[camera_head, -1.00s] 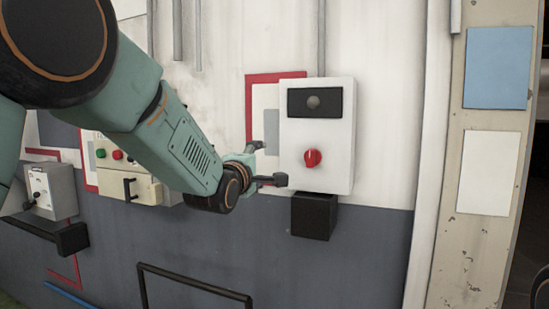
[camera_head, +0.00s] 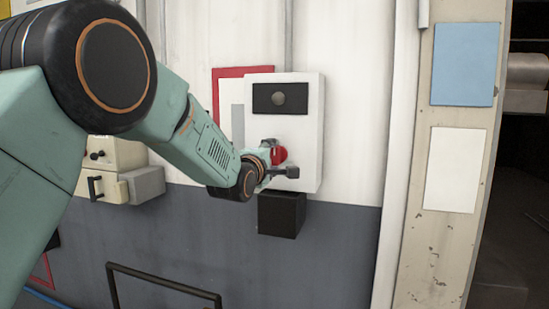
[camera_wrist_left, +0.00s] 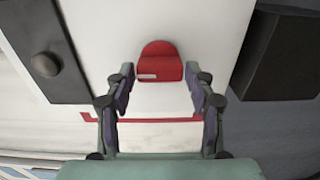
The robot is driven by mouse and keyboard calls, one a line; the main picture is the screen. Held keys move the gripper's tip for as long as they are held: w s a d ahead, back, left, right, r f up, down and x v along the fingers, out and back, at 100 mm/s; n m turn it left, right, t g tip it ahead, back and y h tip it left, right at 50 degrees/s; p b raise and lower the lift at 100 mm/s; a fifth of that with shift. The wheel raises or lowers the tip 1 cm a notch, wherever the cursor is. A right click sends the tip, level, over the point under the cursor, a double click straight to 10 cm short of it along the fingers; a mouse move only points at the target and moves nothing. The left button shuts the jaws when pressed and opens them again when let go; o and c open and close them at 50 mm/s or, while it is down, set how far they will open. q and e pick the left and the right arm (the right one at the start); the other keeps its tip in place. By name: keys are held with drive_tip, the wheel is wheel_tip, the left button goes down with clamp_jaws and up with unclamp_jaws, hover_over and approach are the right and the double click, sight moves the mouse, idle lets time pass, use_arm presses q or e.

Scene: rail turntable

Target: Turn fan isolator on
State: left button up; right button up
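The fan isolator is a white wall box (camera_head: 306,135) with a red rotary knob (camera_head: 280,154) on its front. A black panel with a round grey lamp (camera_head: 279,98) sits above the knob. My left gripper (camera_head: 281,158) is in front of the box at the knob, partly covering it. In the left wrist view the red knob (camera_wrist_left: 160,62) is centred just beyond the two fingertips (camera_wrist_left: 158,84). The fingers are apart with clear space between them, and I see no contact with the knob. My right gripper is not in view.
A black block (camera_head: 282,214) is below the white box. A cream box with a black handle (camera_head: 112,168) is on the wall to the left. A black rail (camera_head: 165,283) stands low in front. Blue (camera_head: 466,64) and white (camera_head: 455,169) panels are on the right post.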

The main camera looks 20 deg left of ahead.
use_arm(q)
drive_tip(key=shift+w+d+f, duration=0.15)
drive_tip(key=shift+w+d, duration=0.1)
drive_tip(key=shift+c, duration=1.4)
drive_tip(key=c, duration=0.5)
drive_tip(key=shift+s, duration=0.1)
